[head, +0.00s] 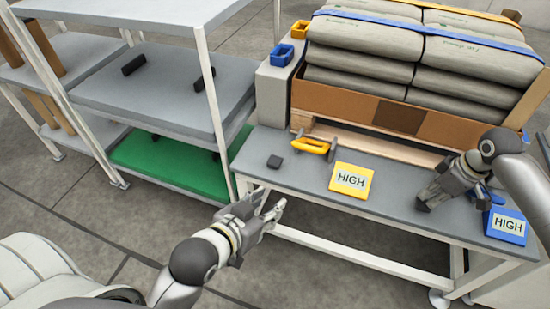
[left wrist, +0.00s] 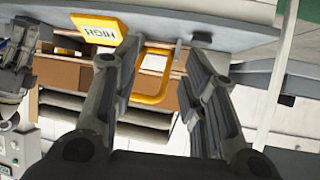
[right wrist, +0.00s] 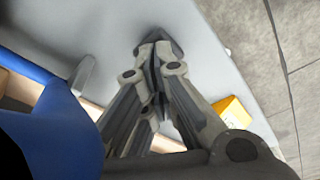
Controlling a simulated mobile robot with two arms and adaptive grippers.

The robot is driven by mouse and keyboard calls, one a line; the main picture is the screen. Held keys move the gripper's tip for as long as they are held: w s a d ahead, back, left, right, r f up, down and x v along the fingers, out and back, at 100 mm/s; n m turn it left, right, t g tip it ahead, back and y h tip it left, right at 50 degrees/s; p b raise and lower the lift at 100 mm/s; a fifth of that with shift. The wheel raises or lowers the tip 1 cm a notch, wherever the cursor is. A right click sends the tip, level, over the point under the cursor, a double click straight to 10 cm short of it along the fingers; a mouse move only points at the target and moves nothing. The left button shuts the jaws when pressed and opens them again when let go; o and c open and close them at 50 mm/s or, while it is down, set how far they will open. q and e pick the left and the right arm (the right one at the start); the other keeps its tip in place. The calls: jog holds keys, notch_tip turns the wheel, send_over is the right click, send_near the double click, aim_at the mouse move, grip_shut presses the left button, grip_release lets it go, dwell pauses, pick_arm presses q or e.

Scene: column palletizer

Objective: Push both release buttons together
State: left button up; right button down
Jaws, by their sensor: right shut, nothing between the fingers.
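I cannot pick out the two release buttons with certainty. A pale panel with small dark and green marks (left wrist: 12,150) shows at the lower left of the left wrist view, too small to read. My left gripper (head: 277,207) is open and empty, in front of the table's left end; its spread fingers (left wrist: 160,65) show in the left wrist view. My right gripper (head: 424,203) is shut and empty, pointing down at the tabletop between the yellow HIGH sign (head: 351,182) and blue HIGH sign (head: 507,225). Its closed fingertips (right wrist: 156,45) show in the right wrist view.
Strapped sacks (head: 360,60) fill a brown box behind. A grey box (head: 275,90) carries blue and yellow frames. A shelf rack (head: 150,85) stands left.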

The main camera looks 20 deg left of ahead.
jog(key=shift+r+p, duration=0.25)
jog(key=shift+p, duration=0.05)
jog(key=shift+r+p, duration=0.25)
jog(key=shift+p, duration=0.1)
jog(key=shift+r+p, duration=0.25)
jog(key=shift+p, duration=0.1)
jog(key=shift+r+p, duration=0.25)
jog(key=shift+p, duration=0.1)
pick_arm(q)
jog(key=s+a+f+g+y+p, duration=0.1)
jog(key=s+a+f+g, duration=0.1)
jog(key=s, duration=0.4)
jog(key=s+a+f+g+y+p, duration=0.1)
jog(key=s+a+f+g+p, duration=0.1)
jog(key=s+f+g, duration=0.3)
jog(key=shift+s+a+f+g, duration=0.25)
jog(key=shift+s+f+g, duration=0.05)
jog(key=shift+s+g, duration=0.6)
pick_arm(e)
jog(key=shift+a+v, duration=0.2)
jog(key=shift+v, duration=1.05)
dwell(0.8)
